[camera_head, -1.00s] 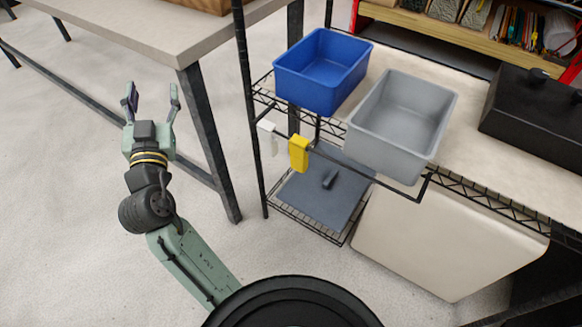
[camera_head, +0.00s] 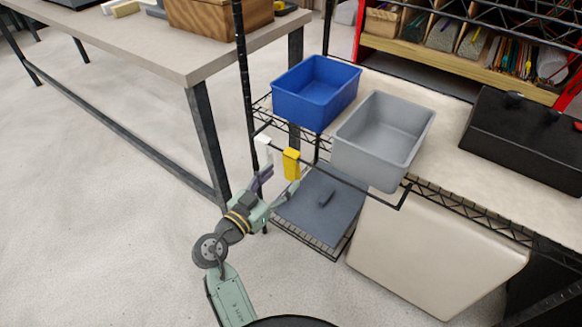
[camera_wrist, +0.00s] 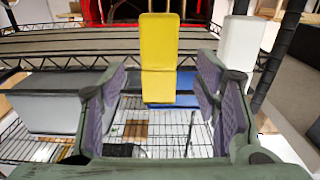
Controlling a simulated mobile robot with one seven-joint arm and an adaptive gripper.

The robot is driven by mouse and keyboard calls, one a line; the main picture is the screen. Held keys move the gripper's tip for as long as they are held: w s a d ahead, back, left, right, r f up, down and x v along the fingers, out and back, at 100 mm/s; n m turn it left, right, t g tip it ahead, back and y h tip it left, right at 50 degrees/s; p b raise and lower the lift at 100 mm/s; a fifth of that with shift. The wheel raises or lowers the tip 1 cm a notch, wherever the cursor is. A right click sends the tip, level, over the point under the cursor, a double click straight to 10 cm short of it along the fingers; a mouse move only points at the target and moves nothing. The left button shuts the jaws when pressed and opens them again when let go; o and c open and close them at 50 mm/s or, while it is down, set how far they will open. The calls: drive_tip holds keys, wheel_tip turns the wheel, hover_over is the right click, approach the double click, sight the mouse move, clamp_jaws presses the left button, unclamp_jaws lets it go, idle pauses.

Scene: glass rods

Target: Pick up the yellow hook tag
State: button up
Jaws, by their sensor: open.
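The yellow hook tag (camera_head: 291,163) hangs from the dark rail on the front of the wire shelf. In the wrist view the yellow hook tag (camera_wrist: 160,55) stands upright in the middle, between the lines of my two fingers. My gripper (camera_head: 279,183) is open and empty, just below and in front of the tag. In the wrist view my gripper (camera_wrist: 158,88) has a finger on each side of the tag's lower part, with gaps. I cannot tell how deep the tag sits between the fingers.
A white tag (camera_head: 263,150) hangs left of the yellow one, close to my left finger. A blue bin (camera_head: 316,105) and a grey bin (camera_head: 365,157) stand on the shelf above. A table leg (camera_head: 211,145) is to the left. The rail (camera_head: 360,187) runs right.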

sight(289, 171)
drive_tip(key=p+x, duration=0.2)
drive_tip(key=x, duration=0.2)
drive_tip(key=shift+w+d, duration=0.4)
drive_tip(key=shift+w, duration=0.05)
drive_tip(key=shift+c, duration=0.2)
drive_tip(key=c, duration=1.1)
drive_tip(key=shift+r, duration=0.1)
